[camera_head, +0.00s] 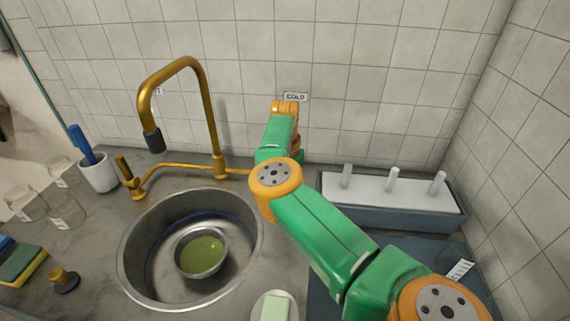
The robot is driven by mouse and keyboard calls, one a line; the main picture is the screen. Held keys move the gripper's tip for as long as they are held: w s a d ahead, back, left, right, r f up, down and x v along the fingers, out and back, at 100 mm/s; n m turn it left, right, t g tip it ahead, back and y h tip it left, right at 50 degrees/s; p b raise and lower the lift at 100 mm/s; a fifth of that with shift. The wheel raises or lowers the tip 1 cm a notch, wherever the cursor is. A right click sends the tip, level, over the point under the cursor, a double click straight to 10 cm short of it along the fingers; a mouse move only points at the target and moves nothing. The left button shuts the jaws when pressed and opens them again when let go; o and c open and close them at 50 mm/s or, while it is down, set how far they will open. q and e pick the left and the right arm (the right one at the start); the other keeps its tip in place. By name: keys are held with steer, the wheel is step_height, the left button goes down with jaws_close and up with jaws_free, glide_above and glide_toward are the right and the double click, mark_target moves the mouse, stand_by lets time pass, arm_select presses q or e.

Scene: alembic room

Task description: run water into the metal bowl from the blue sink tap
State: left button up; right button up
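The metal bowl (179,262) sits inside the round metal sink (128,262), under and a little right of the spout. Its inside looks yellow-green; I cannot tell whether that is liquid. The gold tap (207,105) arches over the sink and ends in a dark nozzle (154,142). No water stream shows. A gold handle (124,168) stands at the tap's left end. The tap's right end, below the COLD label (295,97), is hidden behind my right arm, and no blue handle shows. My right gripper is hidden behind that arm. My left gripper is out of view.
A grey-blue trough (390,217) with white pegs stands at the right wall. A white cup (99,175) with a blue-handled tool, several glass jars (68,210), sponges (25,265) and a gold-topped stopper (64,279) are left. Green soap (276,308) lies in front.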

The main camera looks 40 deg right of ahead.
jaws_close()
stand_by(1.3)
